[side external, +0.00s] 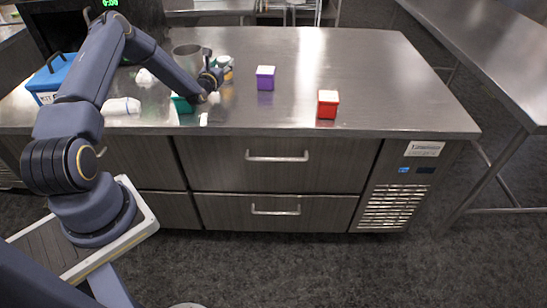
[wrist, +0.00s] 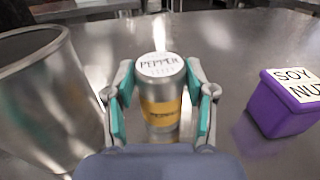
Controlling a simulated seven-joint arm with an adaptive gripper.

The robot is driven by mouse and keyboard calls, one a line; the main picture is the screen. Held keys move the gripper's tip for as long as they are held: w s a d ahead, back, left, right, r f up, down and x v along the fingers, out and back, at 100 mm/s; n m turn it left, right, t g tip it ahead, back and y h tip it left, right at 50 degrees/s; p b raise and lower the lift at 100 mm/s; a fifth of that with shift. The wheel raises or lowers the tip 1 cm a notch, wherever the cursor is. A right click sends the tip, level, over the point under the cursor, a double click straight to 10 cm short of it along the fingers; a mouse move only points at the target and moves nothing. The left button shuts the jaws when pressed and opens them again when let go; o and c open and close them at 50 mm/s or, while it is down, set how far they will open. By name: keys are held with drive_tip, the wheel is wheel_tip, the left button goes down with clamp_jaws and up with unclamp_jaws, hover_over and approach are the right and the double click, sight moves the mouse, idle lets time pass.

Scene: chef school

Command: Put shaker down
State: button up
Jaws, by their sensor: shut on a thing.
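The shaker (wrist: 160,92) is a metal cylinder with a yellow band and a white top that reads "PEPPER". It stands upright between my gripper's fingers (wrist: 161,108) in the wrist view. My gripper is shut on it, with a teal pad on each side. In the side view my gripper (side external: 225,74) is over the steel counter (side external: 375,75), and the shaker is small and partly hidden there. The wrist view shows the counter surface around the shaker, but I cannot tell whether its base touches it.
A large metal pot (wrist: 50,100) stands close to the left of my gripper. A purple box (side external: 265,78) labelled "SOY NUT" is to the right, with a red box (side external: 327,104) farther right. A blue box (side external: 50,78) is at the far left. The counter's right part is clear.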

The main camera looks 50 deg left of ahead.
drive_tip(key=o, duration=1.3)
drive_tip(key=shift+f, duration=0.1)
